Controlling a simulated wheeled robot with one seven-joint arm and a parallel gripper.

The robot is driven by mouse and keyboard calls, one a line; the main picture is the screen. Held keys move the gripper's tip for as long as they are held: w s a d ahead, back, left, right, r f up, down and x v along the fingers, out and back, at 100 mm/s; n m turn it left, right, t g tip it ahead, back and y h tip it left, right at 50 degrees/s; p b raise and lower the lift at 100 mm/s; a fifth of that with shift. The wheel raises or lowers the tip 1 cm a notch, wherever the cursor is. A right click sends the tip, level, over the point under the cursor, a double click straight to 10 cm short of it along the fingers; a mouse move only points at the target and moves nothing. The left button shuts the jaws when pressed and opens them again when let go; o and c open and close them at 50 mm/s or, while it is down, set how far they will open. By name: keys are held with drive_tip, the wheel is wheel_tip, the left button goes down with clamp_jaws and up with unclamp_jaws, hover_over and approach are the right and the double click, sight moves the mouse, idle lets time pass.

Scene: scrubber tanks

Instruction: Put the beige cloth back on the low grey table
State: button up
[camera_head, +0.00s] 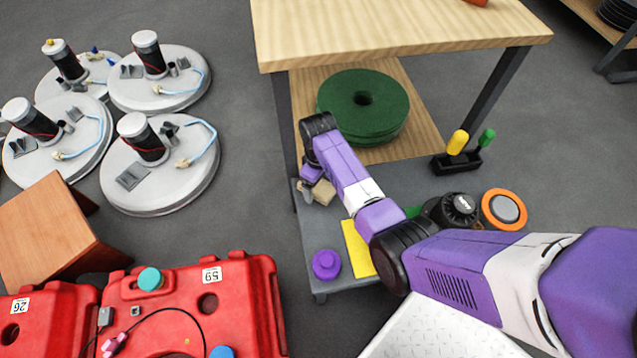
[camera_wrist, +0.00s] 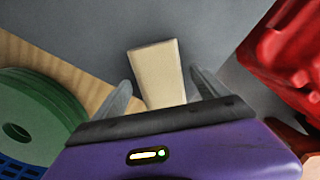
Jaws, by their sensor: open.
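The beige cloth (camera_head: 323,192) is a small folded block at the left edge of the low grey table (camera_head: 312,238). In the wrist view the cloth (camera_wrist: 155,64) lies between the two fingers of my gripper (camera_wrist: 160,79), with gaps visible on both sides. The grey table surface (camera_wrist: 105,35) shows behind it. My gripper (camera_head: 308,188) is open and points down at the cloth in the head view. I cannot tell whether the cloth rests fully on the table, as my gripper hides part of it.
On the grey table are a purple knob (camera_head: 326,264), a yellow cloth (camera_head: 357,247), a black holder (camera_head: 456,160) and an orange-rimmed disc (camera_head: 504,209). Green pads (camera_head: 362,105) sit on the wooden shelf behind. Red tanks (camera_head: 225,300) stand left. Bare floor lies between.

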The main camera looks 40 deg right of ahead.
sight(319, 186)
wheel_tip(319, 186, up, 12)
drive_tip(key=p, duration=0.4)
drive_tip(key=shift+r+p, duration=0.15)
drive_tip(key=shift+p, duration=0.2)
idle(0.4)
